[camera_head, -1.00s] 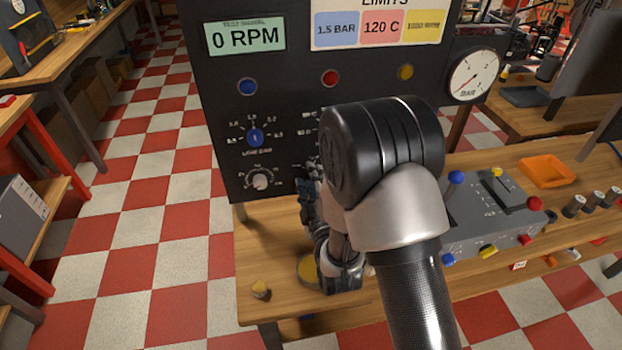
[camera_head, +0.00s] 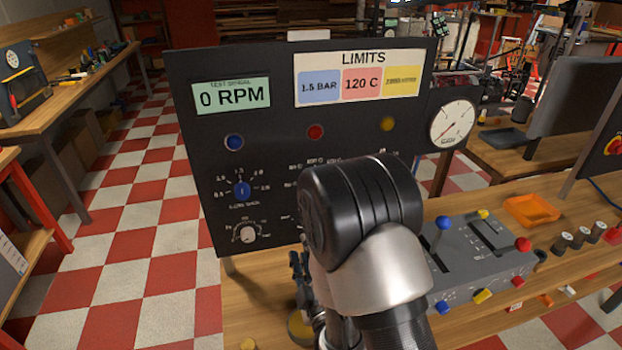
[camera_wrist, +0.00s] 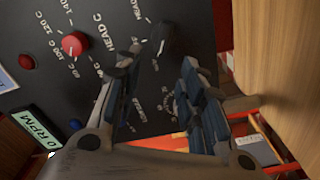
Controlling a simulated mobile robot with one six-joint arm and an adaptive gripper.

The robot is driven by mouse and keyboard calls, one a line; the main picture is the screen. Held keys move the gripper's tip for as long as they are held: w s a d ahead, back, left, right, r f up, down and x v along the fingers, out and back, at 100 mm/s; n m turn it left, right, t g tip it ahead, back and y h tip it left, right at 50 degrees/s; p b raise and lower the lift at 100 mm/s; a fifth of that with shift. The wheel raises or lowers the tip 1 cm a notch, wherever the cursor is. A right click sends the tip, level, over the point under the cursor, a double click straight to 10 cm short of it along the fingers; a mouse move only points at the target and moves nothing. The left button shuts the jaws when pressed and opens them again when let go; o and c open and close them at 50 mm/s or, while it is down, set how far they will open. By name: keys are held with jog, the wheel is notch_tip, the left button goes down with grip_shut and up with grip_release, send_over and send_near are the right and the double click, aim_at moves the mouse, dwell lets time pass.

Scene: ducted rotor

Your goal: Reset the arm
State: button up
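My arm rises from the bottom of the head view, with its black and silver elbow in front of the panel's lower right. My gripper is mostly hidden behind the arm there, with dark parts low beside it. In the wrist view my gripper (camera_wrist: 165,88) is open, its two dark fingers apart with nothing between them. Beyond the fingers is the black control panel (camera_head: 270,150), which shows tilted in the wrist view, with a red knob (camera_wrist: 75,44). I cannot tell whether a finger touches the panel.
A grey lever box (camera_head: 480,262), an orange tray (camera_head: 531,210) and several small knobs stand on the wooden bench (camera_head: 262,318) to the right. A round gauge (camera_head: 452,124) sits beside the panel. Checkered floor (camera_head: 150,240) is open at left.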

jog(key=s+d+r+m+g+h, duration=0.3)
jog(key=d+r+m+g, duration=0.4)
jog(key=d+r+m, duration=0.15)
jog(key=s+d+r+m+g+h, duration=0.1)
jog(key=s+d+r+m+g, duration=0.1)
jog(key=s, duration=0.9)
jog(key=s+d+r+m+g+h, duration=0.1)
jog(key=s+d+m+g, duration=0.2)
jog(key=s, duration=0.9)
jog(key=d+m, duration=0.2)
jog(key=shift+d+r+g, duration=0.35)
jog(key=shift+d+g, duration=0.05)
jog(key=shift+o, duration=0.5)
